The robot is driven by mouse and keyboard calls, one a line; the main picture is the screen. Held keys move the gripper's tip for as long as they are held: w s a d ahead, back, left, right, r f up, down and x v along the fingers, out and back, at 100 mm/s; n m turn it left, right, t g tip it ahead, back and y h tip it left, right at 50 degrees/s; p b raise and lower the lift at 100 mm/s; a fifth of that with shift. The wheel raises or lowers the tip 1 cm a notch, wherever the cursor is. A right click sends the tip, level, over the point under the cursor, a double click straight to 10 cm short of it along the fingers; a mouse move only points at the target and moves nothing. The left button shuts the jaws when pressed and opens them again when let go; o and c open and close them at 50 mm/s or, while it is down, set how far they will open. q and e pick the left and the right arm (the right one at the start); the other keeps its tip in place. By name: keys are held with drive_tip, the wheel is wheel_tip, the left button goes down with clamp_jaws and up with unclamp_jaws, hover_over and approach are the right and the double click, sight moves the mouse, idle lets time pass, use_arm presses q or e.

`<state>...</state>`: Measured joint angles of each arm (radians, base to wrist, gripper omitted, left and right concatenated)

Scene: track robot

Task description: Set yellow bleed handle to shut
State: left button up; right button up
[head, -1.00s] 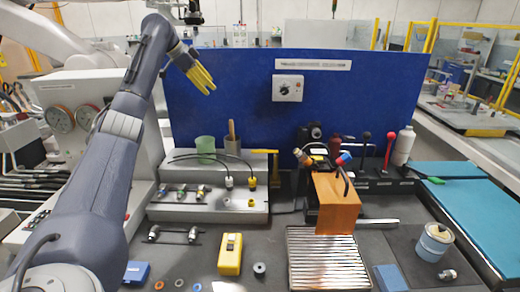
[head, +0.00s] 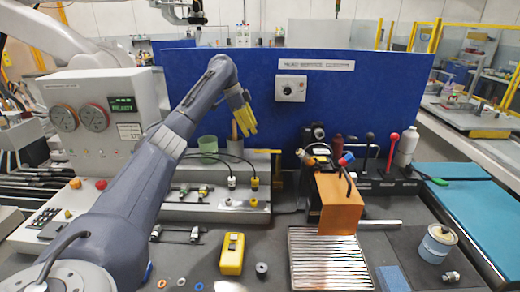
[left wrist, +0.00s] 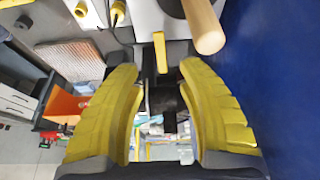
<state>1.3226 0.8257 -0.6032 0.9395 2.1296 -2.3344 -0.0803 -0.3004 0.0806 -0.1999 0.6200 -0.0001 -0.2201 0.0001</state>
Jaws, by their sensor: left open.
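The yellow bleed handle (head: 276,152) is a slim bar at the right end of the grey fixture, in front of the blue panel. In the left wrist view the yellow bar (left wrist: 160,52) shows just beyond and between the fingertips, apart from both. My left gripper (head: 246,128) has yellow ribbed fingers pointing down, above the back of the fixture and left of the handle in the head view. In the left wrist view the left gripper (left wrist: 157,68) is open and empty. My right gripper is not in view.
A wooden-handled tool (left wrist: 205,30) stands close by the right fingertip in the left wrist view. A green cup (head: 208,146) is left of the gripper. An orange block (head: 338,203) stands to the right. The blue panel (head: 340,110) rises close behind.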

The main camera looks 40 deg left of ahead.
sight(261, 151)
use_arm(q)
drive_tip(key=x, duration=0.9)
drive_tip(key=shift+w+d+f, duration=0.1)
drive_tip(key=shift+f, duration=0.3)
clamp_jaws()
idle(0.4)
